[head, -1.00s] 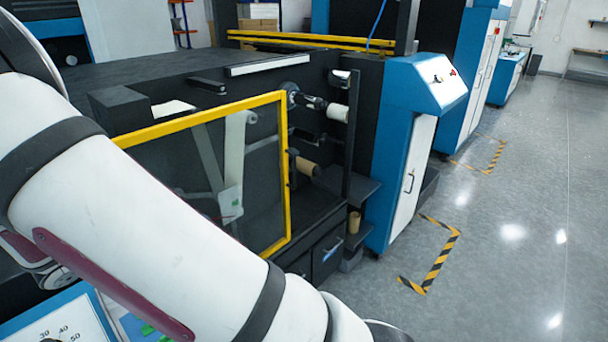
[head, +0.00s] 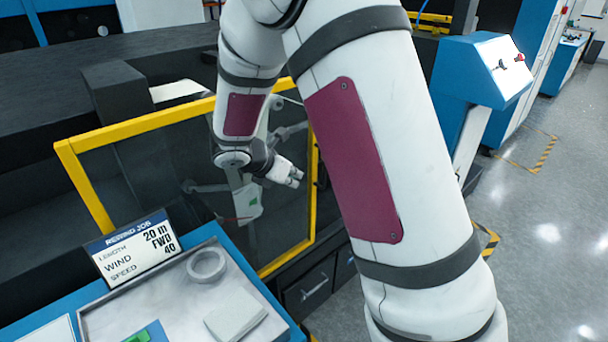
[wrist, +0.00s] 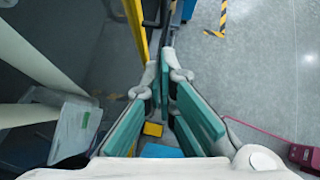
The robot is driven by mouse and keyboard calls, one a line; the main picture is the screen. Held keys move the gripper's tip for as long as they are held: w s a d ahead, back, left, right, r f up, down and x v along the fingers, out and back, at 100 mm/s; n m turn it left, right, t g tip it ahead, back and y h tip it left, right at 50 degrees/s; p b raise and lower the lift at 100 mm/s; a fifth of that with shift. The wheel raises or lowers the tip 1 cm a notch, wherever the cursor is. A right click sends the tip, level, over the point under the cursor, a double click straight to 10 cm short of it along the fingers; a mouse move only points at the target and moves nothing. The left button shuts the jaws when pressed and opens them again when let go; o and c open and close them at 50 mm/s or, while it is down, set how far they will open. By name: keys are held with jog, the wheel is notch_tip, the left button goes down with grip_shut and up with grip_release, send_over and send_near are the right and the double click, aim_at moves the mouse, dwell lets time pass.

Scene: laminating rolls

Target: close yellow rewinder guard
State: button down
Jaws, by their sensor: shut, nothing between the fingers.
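The yellow rewinder guard (head: 150,122) is a yellow-framed clear panel on the dark machine, left of centre in the head view. My arm crosses over its top rail and hides part of it. My gripper (head: 294,178) shows against the panel, left of the guard's right upright; how far it is from the panel I cannot tell. In the wrist view a yellow bar (wrist: 136,22) of the guard lies just beyond and left of my gripper (wrist: 162,62). The fingers are shut with nothing between them.
A tray (head: 90,318) with a tape ring (head: 206,265) and a pad (head: 235,315) stands front left beside the rewind job sign (head: 133,247). A white-and-blue cabinet (head: 478,70) stands right of the machine. The grey floor (head: 550,240) at right is clear.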

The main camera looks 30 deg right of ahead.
aim_at(314, 177)
jog(key=shift+w+d+r+p+x, duration=0.15)
jog(key=shift+d+r+x, duration=0.15)
jog(key=shift+x, duration=1.55)
jog(key=shift+w+d+r+p+x, duration=0.15)
jog(key=shift+d+r+x, duration=0.15)
jog(key=shift+x, duration=1.5)
jog(key=shift+w+d+r+p+x, duration=0.1)
jog(key=shift+w+d+r+x, duration=0.15)
jog(key=shift+x, duration=1.6)
jog(key=shift+s, duration=0.1)
